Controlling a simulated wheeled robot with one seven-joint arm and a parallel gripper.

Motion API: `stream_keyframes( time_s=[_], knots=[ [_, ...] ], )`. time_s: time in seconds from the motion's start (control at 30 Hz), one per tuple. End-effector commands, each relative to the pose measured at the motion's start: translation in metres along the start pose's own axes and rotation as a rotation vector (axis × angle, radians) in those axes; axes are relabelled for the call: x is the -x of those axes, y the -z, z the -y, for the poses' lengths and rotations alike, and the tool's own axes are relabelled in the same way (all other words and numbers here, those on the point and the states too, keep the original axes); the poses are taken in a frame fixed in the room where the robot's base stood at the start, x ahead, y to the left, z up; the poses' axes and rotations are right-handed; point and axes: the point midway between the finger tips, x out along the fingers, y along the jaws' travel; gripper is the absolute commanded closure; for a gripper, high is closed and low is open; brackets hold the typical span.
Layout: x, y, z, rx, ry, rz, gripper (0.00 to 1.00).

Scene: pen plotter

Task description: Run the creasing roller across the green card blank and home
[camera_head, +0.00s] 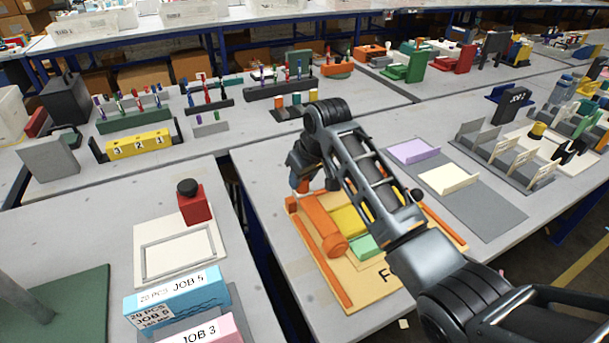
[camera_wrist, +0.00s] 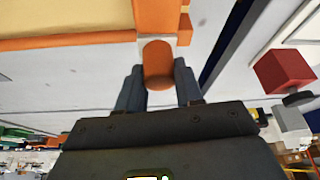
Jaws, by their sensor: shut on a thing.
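My gripper (camera_wrist: 158,78) is shut on an orange handle (camera_wrist: 157,60) in the wrist view, with one dark finger on each side. In the head view my gripper (camera_head: 301,178) is at the far left corner of a tan board (camera_head: 352,283). The orange creasing roller (camera_head: 318,229) lies at the left part of the board, its round end toward the camera. The green card blank (camera_head: 366,246) shows just right of the roller's near end, partly hidden by my arm. I cannot tell whether the roller touches the card.
Orange rails flank the board, left (camera_head: 323,264) and right (camera_head: 444,223). A yellow piece (camera_head: 349,219) lies beyond the green card. A grey mat (camera_head: 487,208) with purple and cream trays is to the right. A red block (camera_head: 194,206) stands on the left table, across a gap.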

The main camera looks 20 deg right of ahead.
Motion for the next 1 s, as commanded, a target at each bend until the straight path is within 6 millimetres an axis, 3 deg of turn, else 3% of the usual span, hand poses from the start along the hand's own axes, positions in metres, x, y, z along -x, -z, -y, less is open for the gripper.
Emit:
stream_keyframes(
  time_s=[0.03, 0.07, 0.3, 0.67, 1.0],
  knots=[
    [0.000, 0.001, 0.006, 0.008, 0.008, -0.001, 1.00],
    [0.000, 0.001, 0.007, 0.009, 0.008, -0.001, 0.64],
    [0.000, 0.001, 0.006, 0.008, 0.007, -0.002, 0.41],
    [0.007, 0.001, 0.004, 0.005, 0.005, -0.003, 0.39],
    [0.059, 0.001, 0.004, 0.006, 0.005, -0.004, 0.39]
  ],
)
